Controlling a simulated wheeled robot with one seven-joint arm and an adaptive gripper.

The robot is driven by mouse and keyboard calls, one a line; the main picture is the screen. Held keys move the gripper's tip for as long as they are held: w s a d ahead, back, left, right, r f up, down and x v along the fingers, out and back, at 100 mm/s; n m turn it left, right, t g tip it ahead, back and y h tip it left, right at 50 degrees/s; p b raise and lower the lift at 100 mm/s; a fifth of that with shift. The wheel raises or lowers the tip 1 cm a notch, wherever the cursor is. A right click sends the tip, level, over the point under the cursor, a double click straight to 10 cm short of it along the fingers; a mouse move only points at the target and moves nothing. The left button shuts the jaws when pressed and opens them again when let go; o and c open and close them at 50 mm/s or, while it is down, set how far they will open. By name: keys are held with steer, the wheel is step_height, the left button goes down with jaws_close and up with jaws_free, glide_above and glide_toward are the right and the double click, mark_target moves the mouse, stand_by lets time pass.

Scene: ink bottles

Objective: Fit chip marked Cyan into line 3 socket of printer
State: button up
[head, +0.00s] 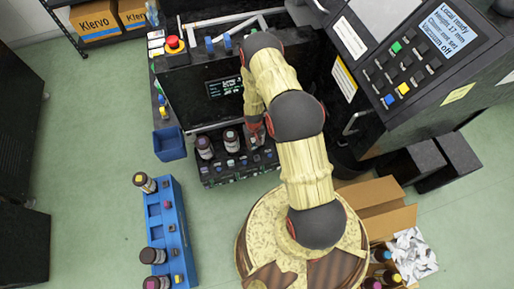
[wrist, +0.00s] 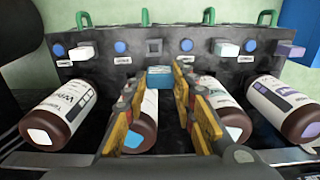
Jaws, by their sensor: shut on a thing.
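My gripper (wrist: 165,82) is shut on a small blue chip (wrist: 158,80) in the wrist view; any writing on the chip cannot be read. The chip appears just below a dark, empty square socket (wrist: 154,47) in the printer panel (wrist: 205,66). The labels under the sockets are too small to read.
Green levers (wrist: 146,16) top the panel. A blue rack (head: 178,240) with bottles and an open carton (head: 380,205) stand nearby.

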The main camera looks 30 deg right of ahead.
steer(key=shift+s+d+f+b, duration=0.2)
steer(key=shift+f+b, duration=0.35)
steer(key=shift+f, duration=0.85)
steer(key=shift+s+d+f+b, duration=0.1)
steer(key=shift+s+f+b, duration=0.3)
steer(key=shift+f, duration=1)
steer(key=shift+s+d+f+b, duration=0.15)
steer(key=shift+f+b, duration=0.5)
steer(key=shift+f, duration=0.75)
steer(key=shift+s, duration=0.1)
steer(key=shift+f+b, duration=0.15)
steer(key=shift+b, duration=0.2)
steer(key=shift+f+b, duration=0.25)
steer(key=shift+b, duration=0.05)
steer(key=shift+f+b, duration=0.5)
steer(key=shift+b, duration=0.1)
steer(key=o, duration=1)
